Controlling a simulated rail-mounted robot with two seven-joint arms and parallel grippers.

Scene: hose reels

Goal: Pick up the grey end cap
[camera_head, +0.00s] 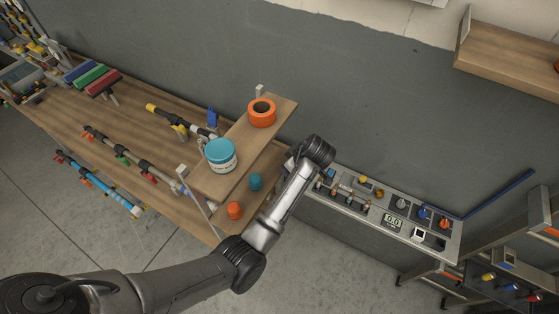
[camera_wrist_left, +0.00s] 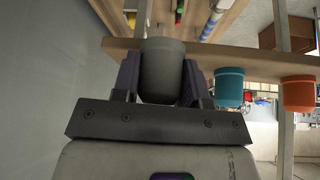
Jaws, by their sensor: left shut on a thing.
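The grey end cap (camera_wrist_left: 162,70) is a dark grey cup-like piece between the two fingers of my left gripper (camera_wrist_left: 160,82) in the left wrist view. The gripper is shut on it, with a finger against each side. The cap overlaps the edge of a wooden board (camera_wrist_left: 265,62) in that view; I cannot tell whether they touch. In the head view my left arm reaches to the right end of the bench, and its wrist hides the fingers and the grey cap. My right gripper is not in view.
A teal cap (camera_head: 255,182) and an orange cap (camera_head: 234,210) stand close to my left arm. A control panel (camera_head: 385,212) lies to the right.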

